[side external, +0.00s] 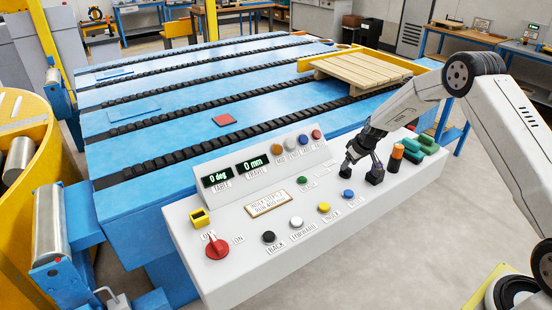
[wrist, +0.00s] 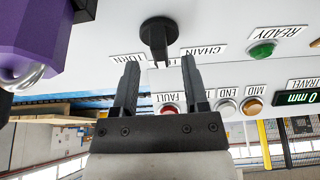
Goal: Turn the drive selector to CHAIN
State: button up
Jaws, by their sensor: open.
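The drive selector (wrist: 158,33) is a round black knob with a raised bar on the white console, seen in the wrist view. Its bar points down the picture, between the CHAIN label (wrist: 203,51) on the right and another label (wrist: 130,57) on the left. A label between them is partly covered. My gripper (wrist: 158,64) is open and empty, its two dark fingers apart just below the knob in the picture. In the side view my gripper (side external: 362,170) is low over the console's right part, and I cannot make out the selector there.
The white console (side external: 240,275) carries several buttons, two green displays and a red rotary switch (side external: 217,247). Orange and green cylinders (side external: 411,150) stand right of my gripper. A purple body (wrist: 30,35) fills the wrist view's upper left. A blue conveyor table with a pallet (side external: 362,70) lies behind.

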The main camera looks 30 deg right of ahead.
aim_at(346, 171)
jog(key=shift+x, duration=1.25)
grip_shut()
